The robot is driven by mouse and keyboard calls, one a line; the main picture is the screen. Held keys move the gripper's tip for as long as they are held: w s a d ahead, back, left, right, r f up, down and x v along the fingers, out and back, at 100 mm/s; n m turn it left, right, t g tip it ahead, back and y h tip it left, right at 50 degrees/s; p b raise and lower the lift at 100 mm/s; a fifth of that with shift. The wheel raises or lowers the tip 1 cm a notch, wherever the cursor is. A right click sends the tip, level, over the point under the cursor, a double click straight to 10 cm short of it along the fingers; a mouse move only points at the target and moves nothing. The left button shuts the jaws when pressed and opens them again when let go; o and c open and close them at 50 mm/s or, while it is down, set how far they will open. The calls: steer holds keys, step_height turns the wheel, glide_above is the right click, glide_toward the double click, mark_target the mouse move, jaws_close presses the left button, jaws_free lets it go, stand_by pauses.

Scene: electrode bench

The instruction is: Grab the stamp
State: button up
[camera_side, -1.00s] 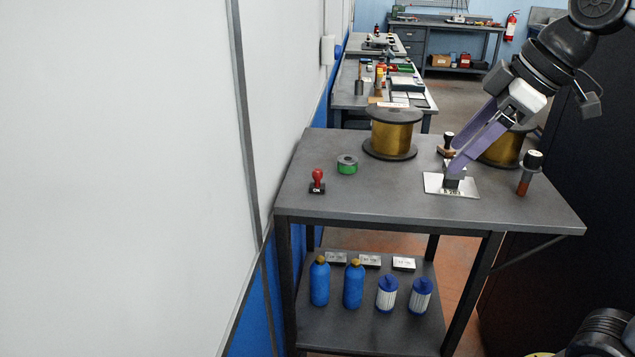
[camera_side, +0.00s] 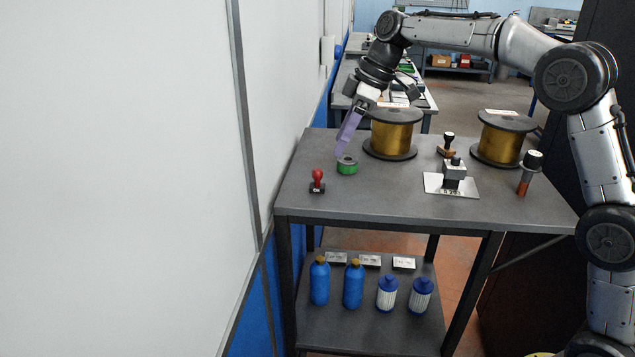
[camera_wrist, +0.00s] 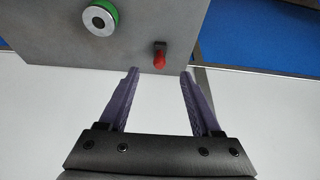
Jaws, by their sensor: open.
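A small stamp with a red handle and a dark base marked "OK" (camera_side: 317,181) stands upright at the table's left front. It also shows in the wrist view (camera_wrist: 159,56), just beyond and between my fingertips. A second stamp (camera_side: 447,146) with a black knob and brown base stands near the spools. My gripper (camera_side: 341,152) is open and empty, above and behind the green-sided roll. Its two purple fingers are spread apart in the wrist view (camera_wrist: 158,72), clear of the red stamp.
A green-sided roll (camera_side: 347,165) lies close to my fingers. Two gold wire spools (camera_side: 393,136) (camera_side: 500,140) stand at the back. A metal block on a plate (camera_side: 452,177) and a dark-topped cylinder (camera_side: 529,173) sit to the right. A white wall (camera_side: 120,170) rises left of the table (camera_side: 390,204).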

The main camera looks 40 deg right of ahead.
mark_target(321, 178)
steer(key=x, duration=1.1)
steer(key=shift+w+r, duration=0.1)
jaws_close()
